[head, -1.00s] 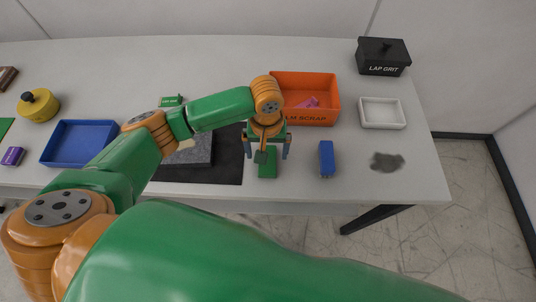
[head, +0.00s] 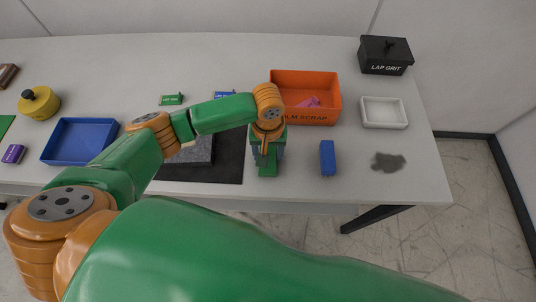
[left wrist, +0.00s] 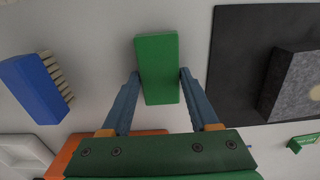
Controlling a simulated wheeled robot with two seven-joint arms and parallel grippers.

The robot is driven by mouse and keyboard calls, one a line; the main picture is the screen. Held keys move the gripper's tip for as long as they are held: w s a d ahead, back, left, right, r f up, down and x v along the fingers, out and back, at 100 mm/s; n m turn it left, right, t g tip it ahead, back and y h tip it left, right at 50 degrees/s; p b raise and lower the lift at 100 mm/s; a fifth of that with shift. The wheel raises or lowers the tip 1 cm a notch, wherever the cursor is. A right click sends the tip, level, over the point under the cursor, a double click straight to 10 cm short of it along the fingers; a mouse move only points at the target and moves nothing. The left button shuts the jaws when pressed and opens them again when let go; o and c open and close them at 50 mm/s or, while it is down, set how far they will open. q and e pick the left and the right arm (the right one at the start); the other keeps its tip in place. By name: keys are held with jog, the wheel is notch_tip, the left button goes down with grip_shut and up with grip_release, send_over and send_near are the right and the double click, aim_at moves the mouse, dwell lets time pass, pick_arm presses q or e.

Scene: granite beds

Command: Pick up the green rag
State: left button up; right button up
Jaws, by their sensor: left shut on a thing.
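The green rag (head: 267,171) is a flat, block-like green piece lying near the table's front edge, just right of the black mat. It also shows in the left wrist view (left wrist: 158,60), lengthwise between the fingers. My left gripper (head: 267,158) is over the rag, pointing down. In the left wrist view its blue fingertips (left wrist: 159,75) meet the rag's two long sides, and the gripper is shut on it. The rag appears to be still at table height. My right gripper is not in view.
A blue brush (head: 327,158) lies to the right, with a dark grit smear (head: 388,162) beyond. The orange scrap bin (head: 306,117) stands behind. The black mat (head: 228,170) with a grey stone plate (head: 200,150) is on the left. A white tray (head: 383,112) is at right.

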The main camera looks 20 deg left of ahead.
pick_arm(q)
notch_tip(320, 180, up, 3)
jog(key=shift+d+f+b, duration=0.1)
jog(key=shift+b, duration=0.2)
jog(key=s+d+r+p, duration=0.3)
jog(key=s+d+r, duration=0.5)
jog(key=s, duration=0.3)
jog(key=shift+s+r, duration=0.25)
jog(key=shift+r, duration=0.65)
